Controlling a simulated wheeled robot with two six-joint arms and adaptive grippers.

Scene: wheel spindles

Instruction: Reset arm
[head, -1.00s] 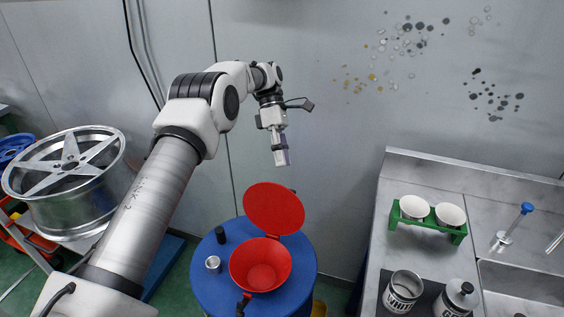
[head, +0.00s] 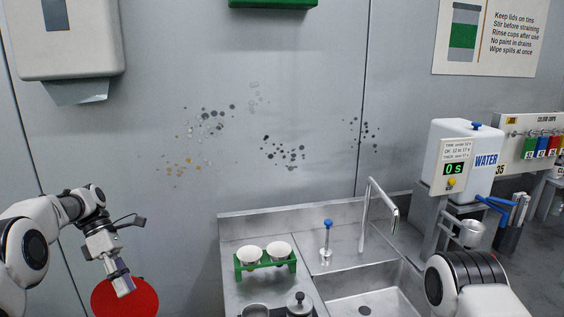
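My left arm comes in at the lower left. Its gripper (head: 122,284) points down in front of the red lid (head: 142,301); from here I cannot tell whether its fingers are apart or closed, and no held thing shows. My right arm shows at the lower right as a white and dark joint in front of the sink counter. Its gripper is outside the view.
A steel counter (head: 240,234) has a green rack (head: 266,265) with two white cups, a blue-topped tool (head: 327,238), a sink (head: 352,300) and a tap (head: 368,205). A water dispenser (head: 463,160) and colour cups (head: 540,146) stand right. A towel dispenser (head: 65,45) hangs upper left.

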